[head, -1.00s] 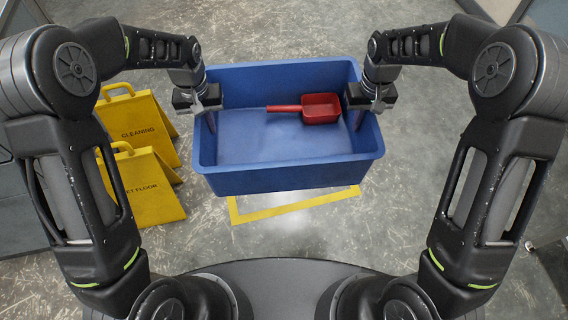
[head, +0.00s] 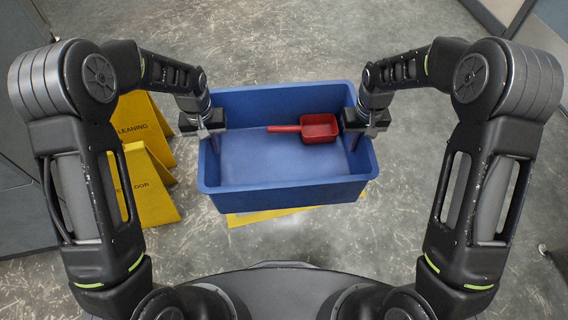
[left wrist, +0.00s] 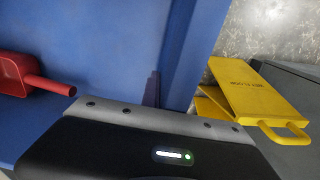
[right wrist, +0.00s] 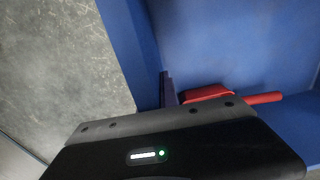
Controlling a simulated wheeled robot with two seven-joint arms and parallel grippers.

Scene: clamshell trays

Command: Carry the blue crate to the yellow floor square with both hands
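The blue crate (head: 285,198) is in front of me in the head view, roughly level, with a red scoop (head: 319,128) inside it. My left gripper (head: 212,138) is shut on the crate's left wall, with one finger showing inside. My right gripper (head: 355,134) is shut on the right wall in the same way. In both wrist views, a finger shows against the blue wall; the outer fingers are hidden. The yellow floor square (head: 250,218) shows only as a strip along the crate's near edge; the crate hides the rest. I cannot tell whether the crate's bottom touches the floor.
Two yellow wet-floor signs (head: 148,190) stand on the floor left of the crate, partly hidden by my left arm. Grey cabinets (head: 22,215) line the left side. The concrete floor is open behind and right of the crate.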

